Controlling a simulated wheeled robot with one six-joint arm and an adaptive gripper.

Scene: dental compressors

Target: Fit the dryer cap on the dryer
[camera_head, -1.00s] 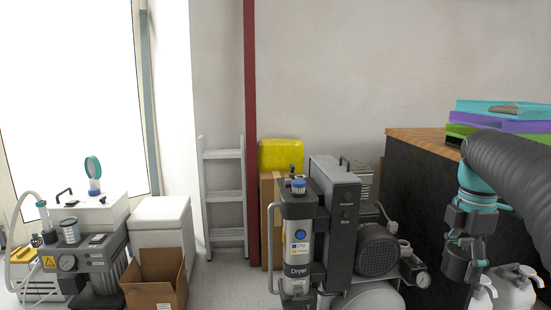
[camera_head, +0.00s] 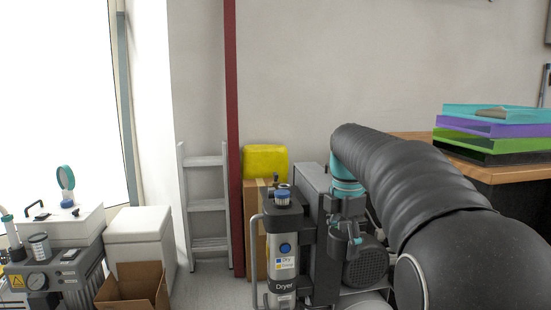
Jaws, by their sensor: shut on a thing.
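The dryer (camera_head: 283,250) is an upright grey cylinder with a "Dryer" label and a blue round mark, at the front of the compressor unit. A small blue-topped fitting (camera_head: 282,196) stands on its top. My gripper (camera_head: 352,238) is right of the dryer, in front of the compressor's grey housing, and points down. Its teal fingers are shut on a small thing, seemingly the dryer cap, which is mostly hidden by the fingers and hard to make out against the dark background. The gripper appears apart from the dryer's top in this view.
The compressor's motor (camera_head: 366,262) is just behind and below my gripper. A handle rail stands left of the dryer. A yellow canister (camera_head: 265,161) on a carton stands behind. An open cardboard box (camera_head: 133,287) is at lower left. Stacked trays (camera_head: 492,130) lie on the bench at right.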

